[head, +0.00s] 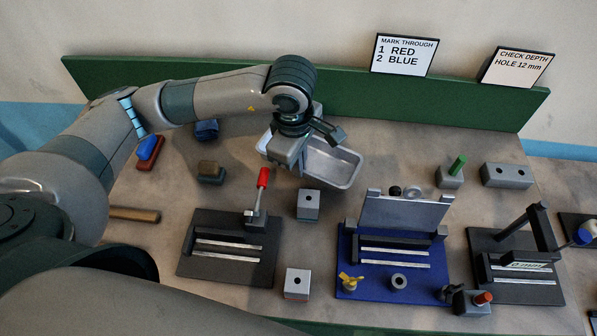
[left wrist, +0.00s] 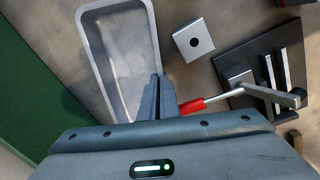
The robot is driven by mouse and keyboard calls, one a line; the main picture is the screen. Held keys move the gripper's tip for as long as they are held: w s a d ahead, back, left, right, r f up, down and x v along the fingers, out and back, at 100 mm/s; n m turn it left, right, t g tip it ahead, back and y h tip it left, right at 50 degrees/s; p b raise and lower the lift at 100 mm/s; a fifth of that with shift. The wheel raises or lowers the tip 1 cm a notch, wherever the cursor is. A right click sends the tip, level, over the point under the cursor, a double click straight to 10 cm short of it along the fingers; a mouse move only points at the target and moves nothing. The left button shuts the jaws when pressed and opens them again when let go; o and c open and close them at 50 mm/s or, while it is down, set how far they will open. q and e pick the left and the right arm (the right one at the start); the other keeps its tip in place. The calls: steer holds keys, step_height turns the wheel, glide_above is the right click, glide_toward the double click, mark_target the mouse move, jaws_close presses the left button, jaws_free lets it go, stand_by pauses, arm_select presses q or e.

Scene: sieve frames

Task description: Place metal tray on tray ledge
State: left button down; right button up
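The metal tray (head: 338,168) is a shallow grey pan with rounded corners, behind the middle of the worktable. My left gripper (head: 300,170) is over the tray's near side in the head view and hides part of it. In the left wrist view the tray (left wrist: 118,62) lies beyond the fingers, and its interior is empty. The left fingers (left wrist: 160,92) are close together at one long wall of the tray and appear shut on its rim. I cannot tell whether the tray touches the table. No tray ledge can be clearly made out. My right gripper is out of view.
A dark fixture with a red-handled lever (head: 262,180) stands in front of the tray, beside a grey holed block (head: 308,204). A blue fixture with an upright plate (head: 403,213) stands to the right. The green back board (head: 420,92) runs behind.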

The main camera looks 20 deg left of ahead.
arm_select(q)
steer(key=shift+f, duration=0.5)
steer(key=shift+f+p, duration=0.65)
steer(key=shift+f, duration=0.7)
steer(key=shift+f, duration=0.1)
steer(key=c, duration=2)
jaws_free()
